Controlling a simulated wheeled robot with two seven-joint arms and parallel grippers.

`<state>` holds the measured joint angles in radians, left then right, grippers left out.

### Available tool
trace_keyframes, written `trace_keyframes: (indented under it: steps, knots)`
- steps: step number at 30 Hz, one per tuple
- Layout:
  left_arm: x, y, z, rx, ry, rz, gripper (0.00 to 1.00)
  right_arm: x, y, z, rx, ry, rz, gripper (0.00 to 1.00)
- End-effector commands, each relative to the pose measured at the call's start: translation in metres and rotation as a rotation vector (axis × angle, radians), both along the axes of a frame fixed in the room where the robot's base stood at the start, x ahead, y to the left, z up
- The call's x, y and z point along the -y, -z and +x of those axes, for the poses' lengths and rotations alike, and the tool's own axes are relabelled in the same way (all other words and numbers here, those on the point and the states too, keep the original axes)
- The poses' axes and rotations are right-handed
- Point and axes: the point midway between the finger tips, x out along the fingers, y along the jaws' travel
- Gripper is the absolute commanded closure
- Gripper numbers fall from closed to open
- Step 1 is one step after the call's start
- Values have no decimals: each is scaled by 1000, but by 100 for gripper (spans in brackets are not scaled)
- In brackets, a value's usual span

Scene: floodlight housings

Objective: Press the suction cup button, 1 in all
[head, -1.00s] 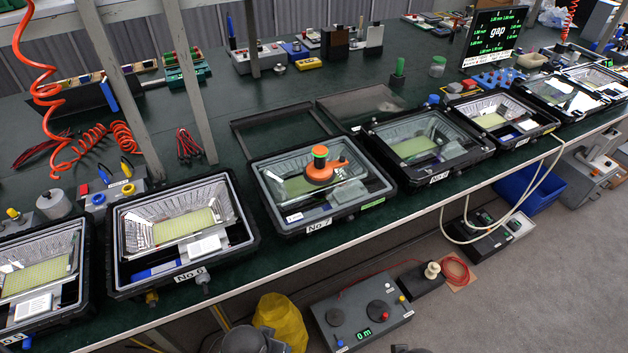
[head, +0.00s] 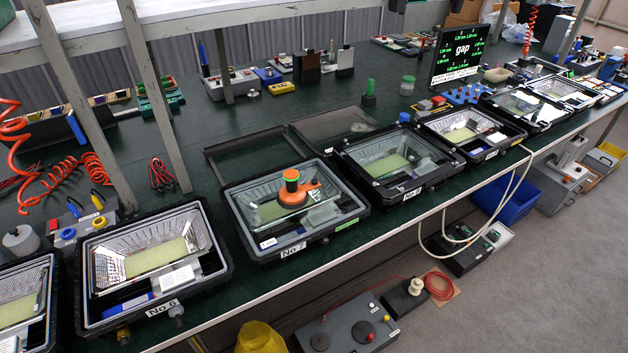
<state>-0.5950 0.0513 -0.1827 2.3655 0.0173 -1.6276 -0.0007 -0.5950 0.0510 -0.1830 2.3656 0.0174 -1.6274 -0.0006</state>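The orange suction cup (head: 293,196) sits on the glass of the floodlight housing marked No 7 (head: 345,226), near the middle of the bench. Its button (head: 291,175) stands upright on top, with an orange top, a green band and a dark part below. An orange arm of the cup reaches to the right over the glass. Neither of my grippers shows in the head view, and nothing of mine touches the cup.
Housings No 6 (head: 222,270) and No 8 (head: 372,186) stand on either side along the bench's front edge. An empty dark frame (head: 212,168) lies behind No 7. A gap display (head: 461,47) stands at the back right. Below are a grey control box (head: 345,325) and a yellow bag (head: 259,337).

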Motion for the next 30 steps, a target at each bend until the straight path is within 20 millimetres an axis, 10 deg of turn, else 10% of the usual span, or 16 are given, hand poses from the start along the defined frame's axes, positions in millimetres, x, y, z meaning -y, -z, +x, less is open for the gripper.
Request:
trace_keyframes:
  steps: [14,30]
  knots:
    - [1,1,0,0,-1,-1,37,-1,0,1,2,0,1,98]
    - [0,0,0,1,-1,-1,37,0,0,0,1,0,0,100]
